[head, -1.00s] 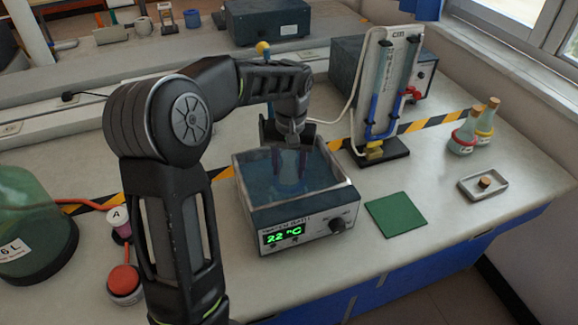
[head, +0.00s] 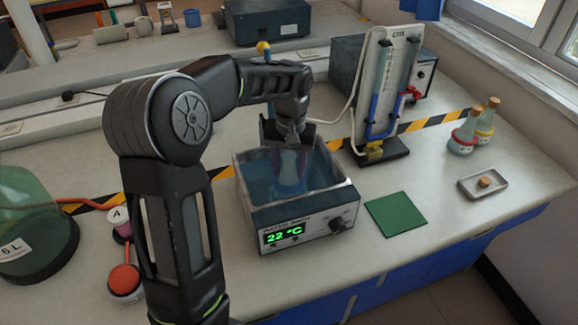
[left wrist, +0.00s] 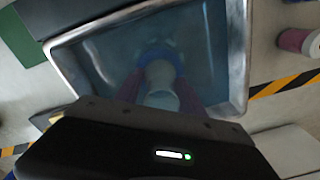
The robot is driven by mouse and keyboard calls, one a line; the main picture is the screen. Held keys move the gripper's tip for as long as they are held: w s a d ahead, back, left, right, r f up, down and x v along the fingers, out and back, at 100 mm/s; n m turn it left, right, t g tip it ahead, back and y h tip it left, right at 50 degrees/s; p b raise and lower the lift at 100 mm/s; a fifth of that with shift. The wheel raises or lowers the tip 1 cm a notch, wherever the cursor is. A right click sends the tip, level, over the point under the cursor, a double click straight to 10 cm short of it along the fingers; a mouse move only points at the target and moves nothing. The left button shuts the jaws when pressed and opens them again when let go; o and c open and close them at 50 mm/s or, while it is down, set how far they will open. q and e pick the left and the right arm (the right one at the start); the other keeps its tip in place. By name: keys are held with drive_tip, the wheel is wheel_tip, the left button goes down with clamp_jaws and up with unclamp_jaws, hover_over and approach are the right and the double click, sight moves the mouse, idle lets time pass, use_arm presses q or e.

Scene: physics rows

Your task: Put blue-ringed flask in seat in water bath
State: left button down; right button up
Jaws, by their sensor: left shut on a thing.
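The water bath (head: 300,216) is an open grey box with blue water and a green display reading 22 °C. It also shows in the left wrist view (left wrist: 236,60). My left gripper (head: 290,152) reaches down into the bath from above, shut on a pale flask (head: 290,172). In the left wrist view the flask (left wrist: 160,78) appears upright between purple fingers, with a blue band around it. Its lower part is in the bath, blurred by the water. I cannot make out the seat or whether the flask touches it. My right gripper is not in view.
A green mat (head: 396,214) lies right of the bath. A manometer stand (head: 378,152) is behind it, and two corked flasks (head: 464,136) and a small tray (head: 483,191) are further right. A large green bottle (head: 30,225) stands at the left. The bench front right is clear.

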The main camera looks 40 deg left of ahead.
sight(290, 156)
use_arm(q)
drive_tip(key=shift+f, duration=0.4)
drive_tip(key=c, duration=0.6)
unclamp_jaws()
wheel_tip(290, 156, up, 8)
drive_tip(key=shift+d+f+b, duration=0.1)
drive_tip(key=shift+b, duration=0.3)
idle(0.4)
